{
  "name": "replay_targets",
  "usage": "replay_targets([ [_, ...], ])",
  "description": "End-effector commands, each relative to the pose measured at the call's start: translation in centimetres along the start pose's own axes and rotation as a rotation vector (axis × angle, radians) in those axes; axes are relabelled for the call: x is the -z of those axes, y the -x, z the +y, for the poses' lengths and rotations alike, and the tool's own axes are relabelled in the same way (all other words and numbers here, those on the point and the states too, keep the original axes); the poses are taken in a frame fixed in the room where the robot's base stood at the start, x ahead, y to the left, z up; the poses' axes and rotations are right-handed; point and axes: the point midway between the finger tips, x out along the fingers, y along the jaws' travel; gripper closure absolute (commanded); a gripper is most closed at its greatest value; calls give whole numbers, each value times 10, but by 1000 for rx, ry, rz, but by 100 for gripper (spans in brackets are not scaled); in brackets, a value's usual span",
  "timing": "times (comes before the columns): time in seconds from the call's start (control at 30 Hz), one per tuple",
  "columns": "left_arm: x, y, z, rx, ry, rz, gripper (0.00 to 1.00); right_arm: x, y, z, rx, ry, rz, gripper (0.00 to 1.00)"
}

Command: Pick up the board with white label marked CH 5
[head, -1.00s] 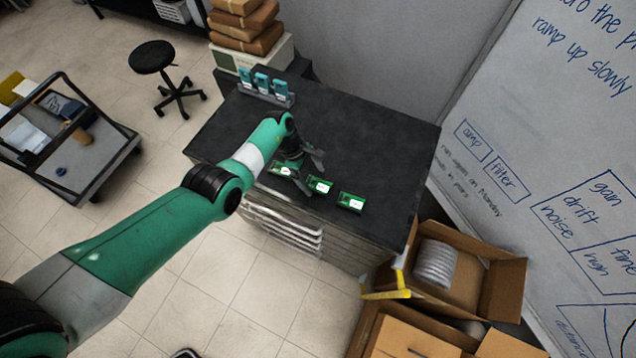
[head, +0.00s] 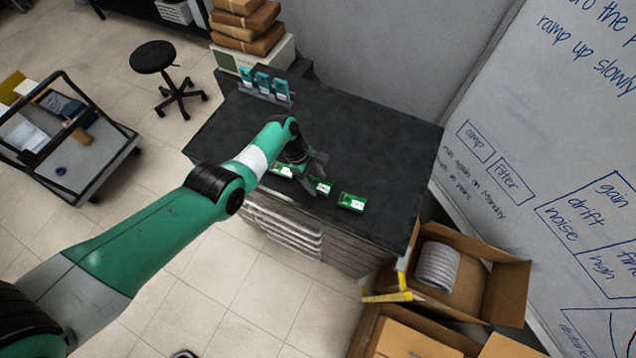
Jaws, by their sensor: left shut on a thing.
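Three green boards with white labels lie in a row along the front edge of the black bench top: a left board (head: 283,171), a middle board (head: 321,187) and a right board (head: 351,202). The label writing is too small to read, so I cannot tell which is CH 5. My left gripper (head: 317,175) is down at the bench top and shut on the middle board, with its fingers at that board's left end. The wrist partly covers the space behind the left board. My right gripper is not in view.
A rack with several blue units (head: 264,87) stands at the bench's back left. The bench top (head: 365,135) is clear behind the boards. Open cardboard boxes (head: 470,270) stand right of the bench, a stool (head: 152,57) and cart (head: 75,150) to the left.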

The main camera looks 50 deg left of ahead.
Motion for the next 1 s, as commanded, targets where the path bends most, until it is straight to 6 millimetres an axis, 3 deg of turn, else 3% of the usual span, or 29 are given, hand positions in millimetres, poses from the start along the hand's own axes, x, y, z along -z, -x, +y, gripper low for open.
replay_targets([
  [0.23,-5,12,0,-1,0,0,85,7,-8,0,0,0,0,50],
  [0.37,-15,36,0,-2,-2,0,85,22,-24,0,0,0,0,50],
  [0.5,-38,59,-19,1,-3,0,85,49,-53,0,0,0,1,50],
  [0.6,-54,71,-34,0,-4,0,85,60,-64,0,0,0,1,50],
  [1.0,-109,87,-103,2,-2,0,85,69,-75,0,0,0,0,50],
])
